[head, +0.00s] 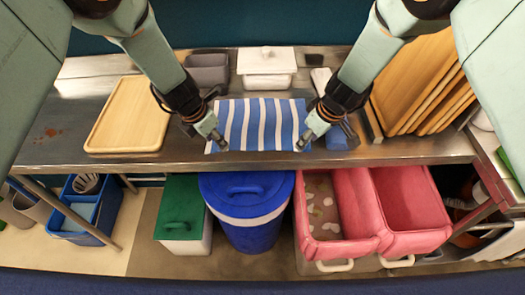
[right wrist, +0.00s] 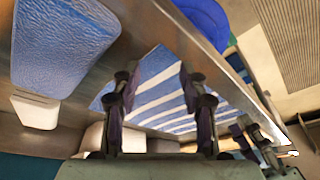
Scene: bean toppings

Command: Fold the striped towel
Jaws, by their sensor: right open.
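The blue-and-white striped towel (head: 262,122) lies flat on the steel counter, spread out near its front edge. My left gripper (head: 216,141) is at the towel's front left corner; whether its fingers are apart or touch the cloth is unclear. My right gripper (head: 304,141) is at the front right corner. In the right wrist view my right gripper (right wrist: 158,78) is open, with the striped towel (right wrist: 166,92) showing between and behind its fingers. Nothing is held in it. Part of the towel is hidden by the fingers there.
A wooden board (head: 130,115) lies left of the towel. A white lidded dish (head: 266,62) and a grey container (head: 206,70) stand behind. Wooden boards (head: 420,85) lean at right. A blue item (head: 337,138) lies close right. Bins (head: 247,215) stand below the counter.

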